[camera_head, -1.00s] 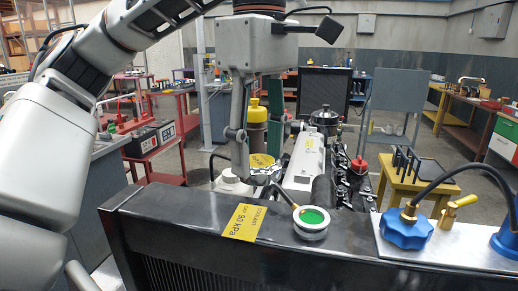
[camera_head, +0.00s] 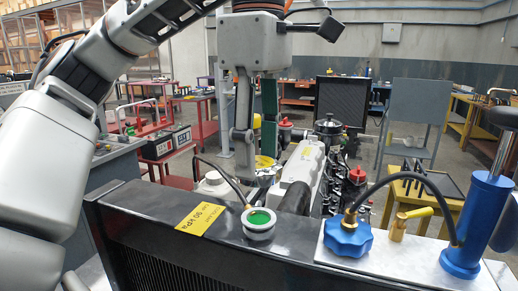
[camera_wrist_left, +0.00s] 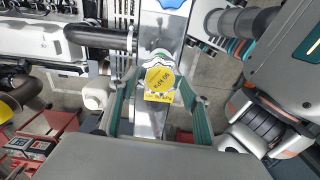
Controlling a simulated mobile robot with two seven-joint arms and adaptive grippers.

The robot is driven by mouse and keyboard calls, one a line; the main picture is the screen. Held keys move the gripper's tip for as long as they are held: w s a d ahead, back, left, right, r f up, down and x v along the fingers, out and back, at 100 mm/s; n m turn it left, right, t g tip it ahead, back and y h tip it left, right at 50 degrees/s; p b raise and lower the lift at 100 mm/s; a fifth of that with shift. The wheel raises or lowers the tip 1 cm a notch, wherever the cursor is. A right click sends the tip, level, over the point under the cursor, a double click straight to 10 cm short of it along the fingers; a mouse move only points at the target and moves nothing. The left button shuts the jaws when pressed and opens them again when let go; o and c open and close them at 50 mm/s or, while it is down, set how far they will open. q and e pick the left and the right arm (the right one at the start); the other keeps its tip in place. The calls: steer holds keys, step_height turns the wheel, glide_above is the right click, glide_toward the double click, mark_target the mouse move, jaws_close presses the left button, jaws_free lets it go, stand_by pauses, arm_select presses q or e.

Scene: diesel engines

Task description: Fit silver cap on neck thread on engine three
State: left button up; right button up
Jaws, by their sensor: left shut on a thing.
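My left gripper (camera_head: 262,160) is shut on the silver cap (camera_head: 264,163), which has a round yellow top. The cap is also between the green fingers in the left wrist view (camera_wrist_left: 158,77). The silver filler neck (camera_head: 258,233), with green inside and a thin hose at its side, stands on top of the black radiator (camera_head: 145,215). In the head view the cap is apart from the neck, above it in the picture and nearly in line. My right gripper is not in view.
A yellow label (camera_head: 201,218) lies left of the neck on the radiator top. Right of it are a blue star-shaped knob (camera_head: 348,236), a brass valve (camera_head: 400,226) and a blue pump (camera_head: 476,225) with a black hose. The engine (camera_head: 303,160) lies behind.

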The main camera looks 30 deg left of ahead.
arm_select(q)
glide_above(259, 219)
steer(key=shift+f, duration=3.3)
steer(key=shift+f, duration=0.65)
steer(key=m, duration=0.4)
steer(key=shift+f, duration=0.15)
steer(key=m, duration=0.6)
steer(key=shift+f, duration=0.1)
steer(key=m, duration=0.6)
steer(key=shift+f, duration=0.1)
steer(key=m, duration=0.5)
steer(key=shift+f+m, duration=0.1)
steer(key=shift+m, duration=0.2)
steer(key=shift+s, duration=0.1)
